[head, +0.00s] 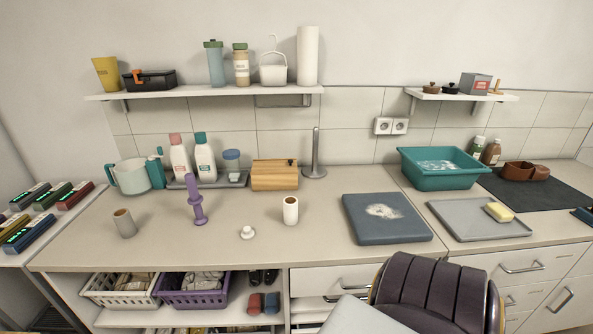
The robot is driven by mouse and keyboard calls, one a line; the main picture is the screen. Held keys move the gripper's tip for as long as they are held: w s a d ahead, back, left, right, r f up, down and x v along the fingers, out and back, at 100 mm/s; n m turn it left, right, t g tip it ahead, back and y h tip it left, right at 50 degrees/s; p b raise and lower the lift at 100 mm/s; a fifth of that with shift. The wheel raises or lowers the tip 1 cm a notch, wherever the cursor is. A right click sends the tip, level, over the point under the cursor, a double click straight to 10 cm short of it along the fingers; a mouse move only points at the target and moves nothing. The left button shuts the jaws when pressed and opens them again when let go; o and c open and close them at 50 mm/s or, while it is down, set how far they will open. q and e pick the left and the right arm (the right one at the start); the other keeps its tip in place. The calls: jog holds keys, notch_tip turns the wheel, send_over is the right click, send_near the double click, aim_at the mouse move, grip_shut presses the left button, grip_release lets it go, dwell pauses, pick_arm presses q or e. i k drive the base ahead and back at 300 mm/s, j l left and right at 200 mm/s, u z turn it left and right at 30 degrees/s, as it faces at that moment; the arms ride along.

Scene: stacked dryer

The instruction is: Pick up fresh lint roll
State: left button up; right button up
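A short white roll with a brown core opening (290,210) stands upright on the beige counter (330,235), near its front edge; it looks like the fresh lint roll. A grey-brown roll (124,223) stands slightly tilted on the counter at the left. A purple handle-like tool (196,200) stands upright between the two rolls. A small white knob-shaped piece (247,232) lies just left of the white roll. Neither gripper shows in the head view, and nothing touches the white roll.
A wooden box (274,175) and a metal paper-towel stand (315,155) are behind the white roll. A blue-grey board (388,218) lies to its right. A large dark ribbed rounded shape (430,290) fills the lower right foreground.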

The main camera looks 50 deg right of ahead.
aim_at(291, 211)
jog(key=i+l+z, duration=0.1)
jog(key=z, duration=0.3)
jog(key=l+z, duration=0.15)
jog(key=z, duration=0.3)
jog(key=i+z, duration=0.2)
jog(key=z, duration=0.2)
jog(key=i+l+z, duration=0.1)
jog(key=z, duration=0.3)
jog(key=k+l, duration=0.35)
